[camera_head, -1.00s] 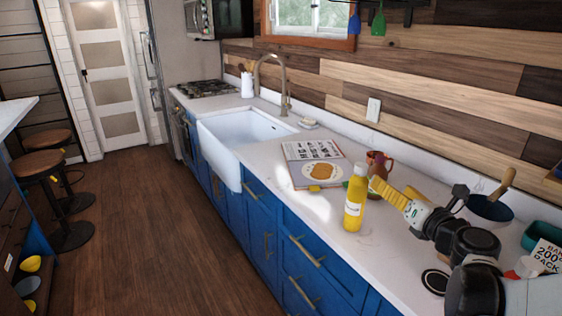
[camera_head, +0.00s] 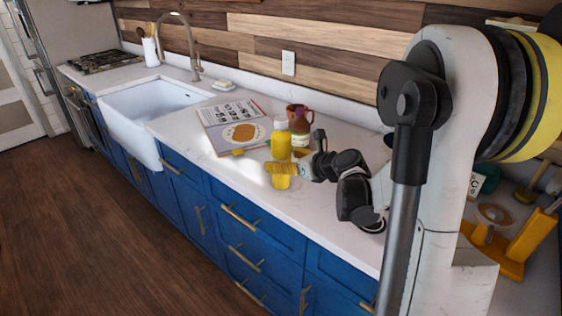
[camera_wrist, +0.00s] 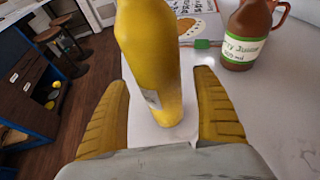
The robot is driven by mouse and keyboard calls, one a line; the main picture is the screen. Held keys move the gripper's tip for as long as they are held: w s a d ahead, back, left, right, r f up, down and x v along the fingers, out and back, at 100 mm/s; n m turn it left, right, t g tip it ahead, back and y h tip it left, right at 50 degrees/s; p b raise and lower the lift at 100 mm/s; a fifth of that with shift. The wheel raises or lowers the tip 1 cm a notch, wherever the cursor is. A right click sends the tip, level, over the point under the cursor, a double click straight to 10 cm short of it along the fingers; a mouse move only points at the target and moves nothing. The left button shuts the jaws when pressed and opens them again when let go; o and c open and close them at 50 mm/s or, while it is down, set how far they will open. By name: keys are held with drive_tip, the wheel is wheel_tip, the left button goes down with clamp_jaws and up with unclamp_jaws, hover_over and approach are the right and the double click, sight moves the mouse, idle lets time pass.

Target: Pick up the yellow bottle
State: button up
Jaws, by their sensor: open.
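The yellow bottle (camera_head: 281,150) stands upright on the white counter near its front edge, with a pale cap. In the wrist view the yellow bottle (camera_wrist: 150,55) rises between the two yellow fingers, its top cut off by the frame. My gripper (camera_head: 280,169) is at the lower half of the bottle in the head view and partly covers it. In the wrist view my gripper (camera_wrist: 165,100) is open, with a finger on each side of the bottle and visible gaps to both.
An open cookbook (camera_head: 232,126) lies to the left, before the white sink (camera_head: 150,105). Bare counter (camera_head: 235,168) lies left of the bottle.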

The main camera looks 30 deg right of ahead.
drive_tip(key=shift+x, duration=0.85)
drive_tip(key=shift+s, duration=0.1)
drive_tip(key=shift+c, duration=0.9)
drive_tip(key=c, duration=1.3)
drive_tip(key=shift+r, duration=0.15)
